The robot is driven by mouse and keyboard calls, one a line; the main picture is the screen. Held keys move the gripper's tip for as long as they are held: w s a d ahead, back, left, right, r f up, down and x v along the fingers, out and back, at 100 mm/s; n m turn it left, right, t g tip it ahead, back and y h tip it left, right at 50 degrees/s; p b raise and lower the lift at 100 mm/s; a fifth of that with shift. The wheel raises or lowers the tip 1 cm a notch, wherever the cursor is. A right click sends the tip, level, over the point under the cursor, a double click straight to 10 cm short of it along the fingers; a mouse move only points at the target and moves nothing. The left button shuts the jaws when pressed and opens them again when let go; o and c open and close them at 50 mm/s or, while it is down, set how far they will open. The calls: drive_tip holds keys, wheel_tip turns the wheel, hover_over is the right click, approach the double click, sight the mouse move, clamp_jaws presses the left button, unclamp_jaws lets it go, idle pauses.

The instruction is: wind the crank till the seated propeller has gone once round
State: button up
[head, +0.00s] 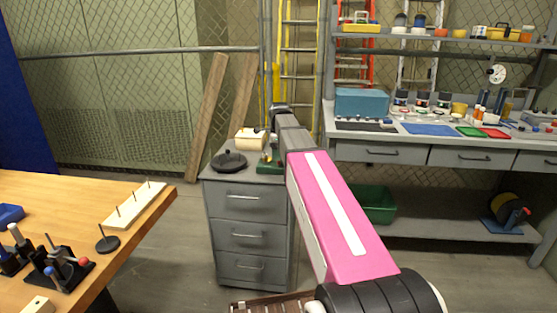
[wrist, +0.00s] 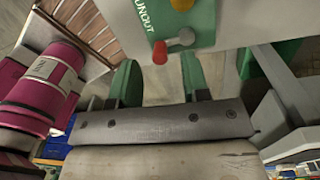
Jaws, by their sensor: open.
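In the wrist view a green plate (wrist: 155,22), lettered with a partly cut word ending "UNOUT", lies on a pale grey surface. A red knob (wrist: 160,52) and a grey knob or lever (wrist: 183,38) stand at its edge. The red knob looks like the crank's handle, but the crank arm is not clear. My gripper (wrist: 160,66) is open, its two green fingers spread on either side of the red knob in the picture. I cannot tell the depth between them. No propeller is clearly visible. In the head view a green base (head: 269,168) sits on the cabinet top, partly behind my arm.
A grey drawer cabinet (head: 248,235) stands ahead, with a dark round base (head: 228,161) and a cream roll (head: 250,139) on top. A wooden table (head: 60,195) with black fixtures is at left. A workbench (head: 450,140) is at right. Open floor lies between.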

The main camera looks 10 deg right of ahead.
drive_tip(key=shift+f, duration=1.3)
clamp_jaws()
